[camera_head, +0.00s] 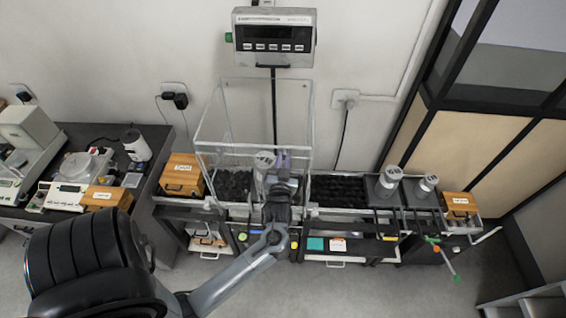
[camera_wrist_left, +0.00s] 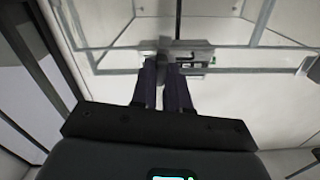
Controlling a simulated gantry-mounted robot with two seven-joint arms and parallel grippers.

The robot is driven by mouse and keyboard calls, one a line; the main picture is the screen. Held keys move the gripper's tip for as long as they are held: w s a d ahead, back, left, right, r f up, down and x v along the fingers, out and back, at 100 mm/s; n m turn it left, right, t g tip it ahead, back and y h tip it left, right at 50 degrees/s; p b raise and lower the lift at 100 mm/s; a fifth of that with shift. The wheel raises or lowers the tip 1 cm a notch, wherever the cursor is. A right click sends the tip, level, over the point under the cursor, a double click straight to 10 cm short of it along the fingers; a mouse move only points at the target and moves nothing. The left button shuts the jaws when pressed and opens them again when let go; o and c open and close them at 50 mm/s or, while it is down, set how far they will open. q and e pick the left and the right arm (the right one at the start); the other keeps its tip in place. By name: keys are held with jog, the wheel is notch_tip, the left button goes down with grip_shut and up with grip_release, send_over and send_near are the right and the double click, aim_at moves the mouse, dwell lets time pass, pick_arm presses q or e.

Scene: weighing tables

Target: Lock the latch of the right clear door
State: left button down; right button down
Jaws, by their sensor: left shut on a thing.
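The clear enclosure (camera_head: 311,110) stands on the black bench, with clear panels and pale frame edges. My left gripper (camera_head: 283,160) is at its front, near the middle. My right gripper is not in view.
A weighing display (camera_head: 273,38) stands on a pole behind the enclosure. Wooden boxes (camera_head: 182,175) and grey-white cylindrical weights (camera_head: 389,180) stand along the benches. Balances (camera_head: 70,185) are on the left table. Thin bars jut out at the right bench.

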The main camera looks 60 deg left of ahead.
pick_arm(q)
jog(key=shift+n+b, duration=0.4)
jog(key=shift+n, duration=0.8)
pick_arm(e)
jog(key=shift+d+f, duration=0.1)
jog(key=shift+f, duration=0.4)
pick_arm(q)
jog(key=shift+r, duration=0.1)
jog(key=c, duration=1.1)
grip_release()
jog(key=shift+d, duration=0.1)
